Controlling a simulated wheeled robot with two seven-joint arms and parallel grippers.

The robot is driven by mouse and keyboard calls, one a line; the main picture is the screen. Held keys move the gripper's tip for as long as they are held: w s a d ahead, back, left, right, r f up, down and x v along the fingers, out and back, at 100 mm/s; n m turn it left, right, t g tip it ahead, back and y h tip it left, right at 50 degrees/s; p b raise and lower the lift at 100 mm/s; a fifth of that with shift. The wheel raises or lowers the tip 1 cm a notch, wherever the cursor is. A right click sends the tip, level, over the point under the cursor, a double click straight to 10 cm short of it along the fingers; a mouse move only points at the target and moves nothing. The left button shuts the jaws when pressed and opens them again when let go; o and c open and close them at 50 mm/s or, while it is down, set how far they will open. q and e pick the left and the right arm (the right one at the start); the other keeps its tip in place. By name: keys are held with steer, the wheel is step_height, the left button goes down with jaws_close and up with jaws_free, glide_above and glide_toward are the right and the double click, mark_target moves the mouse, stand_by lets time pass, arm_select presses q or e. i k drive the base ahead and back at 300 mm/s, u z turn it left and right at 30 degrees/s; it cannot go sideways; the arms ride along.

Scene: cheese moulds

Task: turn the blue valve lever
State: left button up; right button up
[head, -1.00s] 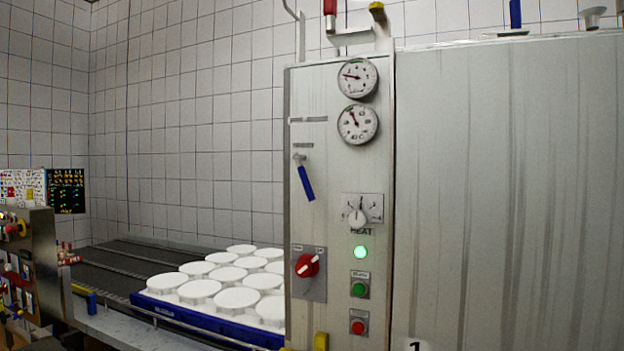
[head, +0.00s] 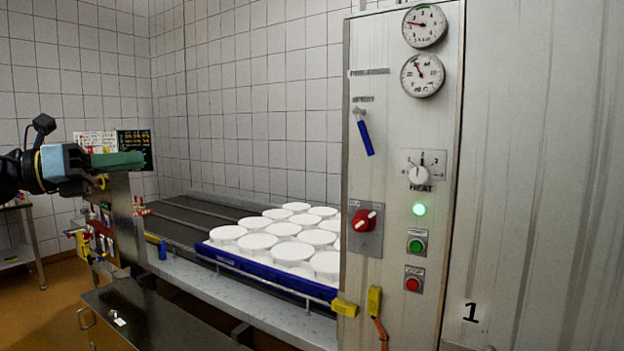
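The blue valve lever (head: 364,134) is on the upper left of the grey metal control panel (head: 390,280). It hangs from a metal pivot and points down, tilted slightly to the right at its lower end. My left gripper (head: 140,160) is at the left of the head view, well apart from the lever and left of the panel. It is seen from the side, so whether its fingers are apart or together is unclear. My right gripper is not in view.
The panel also carries two gauges (head: 423,76), a white heat knob (head: 419,174), a red rotary switch (head: 364,220), a green button (head: 415,246) and a red button (head: 413,283). A blue tray (head: 250,265) of white moulds (head: 284,229) sits on the conveyor left of the panel.

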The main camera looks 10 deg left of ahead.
mark_target(368, 143)
steer(key=u, duration=0.85)
steer(key=i, duration=0.6)
steer(key=z, duration=1.9)
